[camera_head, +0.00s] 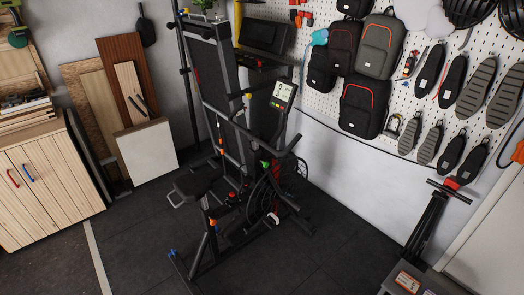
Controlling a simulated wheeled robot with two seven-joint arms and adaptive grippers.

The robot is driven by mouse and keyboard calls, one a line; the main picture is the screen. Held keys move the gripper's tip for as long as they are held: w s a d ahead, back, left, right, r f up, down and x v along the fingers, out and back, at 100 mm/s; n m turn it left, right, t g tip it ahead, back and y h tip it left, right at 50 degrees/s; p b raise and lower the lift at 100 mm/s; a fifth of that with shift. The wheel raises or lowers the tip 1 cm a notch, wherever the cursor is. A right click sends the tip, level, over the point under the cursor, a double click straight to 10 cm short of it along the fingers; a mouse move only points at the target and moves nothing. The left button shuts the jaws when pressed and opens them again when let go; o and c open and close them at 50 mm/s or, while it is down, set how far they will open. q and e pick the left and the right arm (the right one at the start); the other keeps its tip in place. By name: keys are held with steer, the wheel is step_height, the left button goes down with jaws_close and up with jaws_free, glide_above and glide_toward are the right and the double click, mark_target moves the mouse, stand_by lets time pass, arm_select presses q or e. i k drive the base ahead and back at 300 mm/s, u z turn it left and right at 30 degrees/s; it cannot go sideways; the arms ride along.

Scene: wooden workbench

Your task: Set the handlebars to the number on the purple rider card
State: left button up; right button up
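An exercise bike (242,228) stands on the dark floor mat near the middle. Its black handlebars (280,152) sit below a lit console (284,94); the number on it is too small to read. Small cards or boxes with orange and white print (407,282) lie on a dark surface at the bottom right, partly cut off. I cannot make out a purple card or its number. Neither gripper is in view.
A folded treadmill (213,90) stands behind the bike. Bags (376,45) and shoes (476,88) hang on the pegboard. A black T-handled stand (430,215) is at right, a wooden cabinet (45,185) at left. The floor in front right of the bike is clear.

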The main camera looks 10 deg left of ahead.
mark_target(253, 136)
steer(key=z, duration=0.5)
steer(key=i, duration=0.7)
steer(key=z, duration=0.45)
